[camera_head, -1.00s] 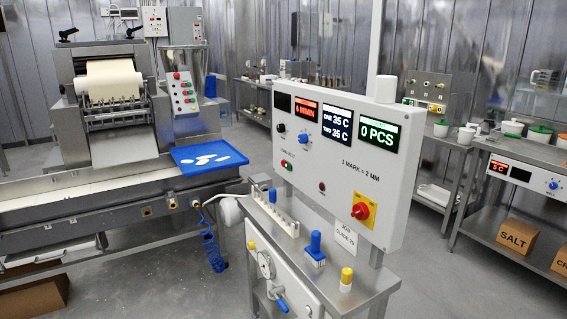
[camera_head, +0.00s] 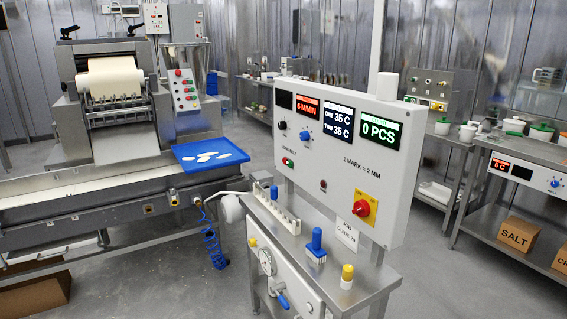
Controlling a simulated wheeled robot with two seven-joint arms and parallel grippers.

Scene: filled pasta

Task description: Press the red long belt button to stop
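The long belt button pair (camera_head: 288,162), small red and green buttons under a tiny label, sits at the left of the white control panel (camera_head: 345,205). The red half (camera_head: 285,160) is very small, and I cannot tell whether it is pressed. Above it are a black knob and a blue knob (camera_head: 304,135). The lit displays read 6 M/MIN (camera_head: 308,109), 35 C twice (camera_head: 338,122) and 0 PCS (camera_head: 380,136). Neither of my grippers is in view.
A red rotary switch on yellow (camera_head: 363,208) is at the panel's lower right. Below, a steel cabinet holds a white rack (camera_head: 277,214) and a blue-capped item (camera_head: 315,243). The pasta machine (camera_head: 110,85) and blue tray (camera_head: 211,155) with pasta pieces stand left.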

